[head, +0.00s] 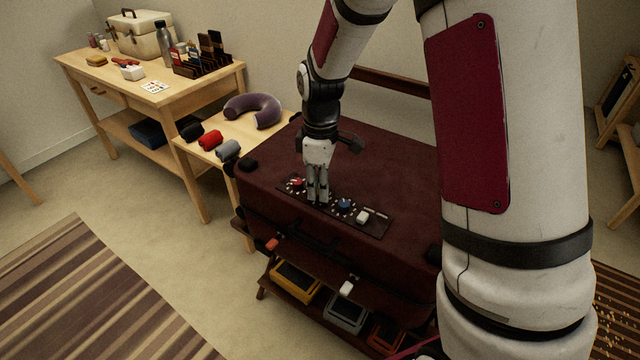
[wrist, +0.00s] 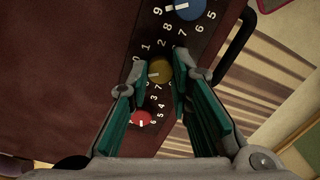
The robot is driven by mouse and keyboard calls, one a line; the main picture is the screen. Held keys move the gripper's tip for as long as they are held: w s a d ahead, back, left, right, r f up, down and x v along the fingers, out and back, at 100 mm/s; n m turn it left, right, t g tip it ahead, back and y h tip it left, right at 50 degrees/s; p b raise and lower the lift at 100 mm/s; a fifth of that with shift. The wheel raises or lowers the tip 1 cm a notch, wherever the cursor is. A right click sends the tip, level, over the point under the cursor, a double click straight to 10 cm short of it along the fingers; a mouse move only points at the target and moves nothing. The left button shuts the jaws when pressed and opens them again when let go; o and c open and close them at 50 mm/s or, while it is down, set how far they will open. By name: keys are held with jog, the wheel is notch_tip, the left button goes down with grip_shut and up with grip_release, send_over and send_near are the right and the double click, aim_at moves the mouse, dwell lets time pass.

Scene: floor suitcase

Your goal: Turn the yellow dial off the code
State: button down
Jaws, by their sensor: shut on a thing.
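The yellow dial (wrist: 159,72) sits on the dark lock panel (head: 378,228) on top of the maroon suitcase (head: 395,175), between a red dial (head: 297,182) and a blue dial (head: 344,204). White numbers ring the dials. My gripper (head: 317,198) points down at the panel and hides the yellow dial in the head view. In the wrist view its fingers (wrist: 160,78) close on the yellow dial from both sides. The dial's pointer mark is not clear to me. The red dial also shows below it in the wrist view (wrist: 141,118), the blue one above (wrist: 188,5).
A white knob (head: 362,216) is at the panel's right end. A low table (head: 190,150) with a purple neck pillow (head: 255,111) and rolled items adjoins the suitcase at left. Bins (head: 296,282) stand below. A workbench (head: 150,88) is at the back left.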

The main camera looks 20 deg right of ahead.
jog(key=m+p, duration=0.2)
jog(key=m, duration=0.5)
jog(key=shift+r, duration=0.1)
jog(key=m+p, duration=0.2)
jog(key=m, duration=0.3)
jog(key=shift+m, duration=0.4)
jog(key=c, duration=1.4)
grip_release()
jog(key=shift+c, duration=0.2)
notch_tip(320, 180, up, 12)
jog(key=shift+d, duration=0.25)
